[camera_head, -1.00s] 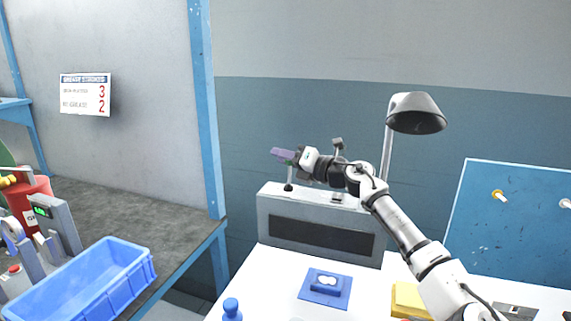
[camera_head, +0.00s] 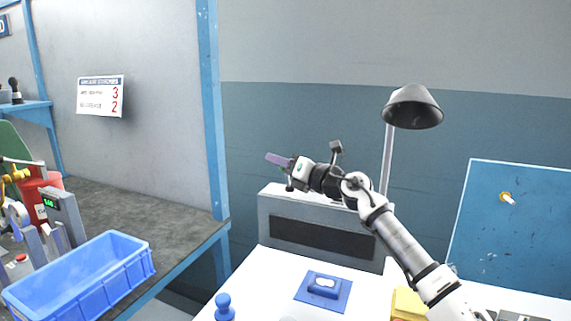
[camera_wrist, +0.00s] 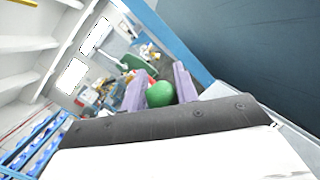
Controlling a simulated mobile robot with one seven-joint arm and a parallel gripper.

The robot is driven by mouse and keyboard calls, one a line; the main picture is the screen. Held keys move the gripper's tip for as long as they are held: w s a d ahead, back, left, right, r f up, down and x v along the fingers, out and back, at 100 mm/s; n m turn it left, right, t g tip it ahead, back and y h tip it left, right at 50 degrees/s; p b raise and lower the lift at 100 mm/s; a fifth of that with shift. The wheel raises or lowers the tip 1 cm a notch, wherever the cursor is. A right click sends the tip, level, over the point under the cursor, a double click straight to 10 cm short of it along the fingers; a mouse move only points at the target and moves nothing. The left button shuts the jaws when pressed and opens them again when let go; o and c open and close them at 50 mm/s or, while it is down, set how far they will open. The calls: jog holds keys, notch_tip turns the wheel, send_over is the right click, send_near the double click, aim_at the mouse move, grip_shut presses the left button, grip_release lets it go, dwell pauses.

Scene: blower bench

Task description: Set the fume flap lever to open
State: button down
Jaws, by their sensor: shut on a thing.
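The grey blower box (camera_head: 350,217) with a dark front grille stands at the back of the white bench. My gripper (camera_head: 278,160), with purple fingers, is above the box's left end and points left. In the wrist view my gripper (camera_wrist: 160,90) has a round green knob (camera_wrist: 160,94) between its fingers and is shut on it. I take this knob to be the top of the fume flap lever. The lever's shaft is mostly hidden by my gripper and wrist. Its setting and any marks on the box cannot be made out.
A blue bin (camera_head: 80,280) is on the left table.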

jog(key=shift+s+a+f, duration=0.2)
jog(key=shift+a+f, duration=0.1)
jog(key=c, duration=1.1)
grip_release()
jog(key=shift+s, duration=0.1)
jog(key=shift+d+r, duration=0.1)
jog(key=shift+r, duration=0.05)
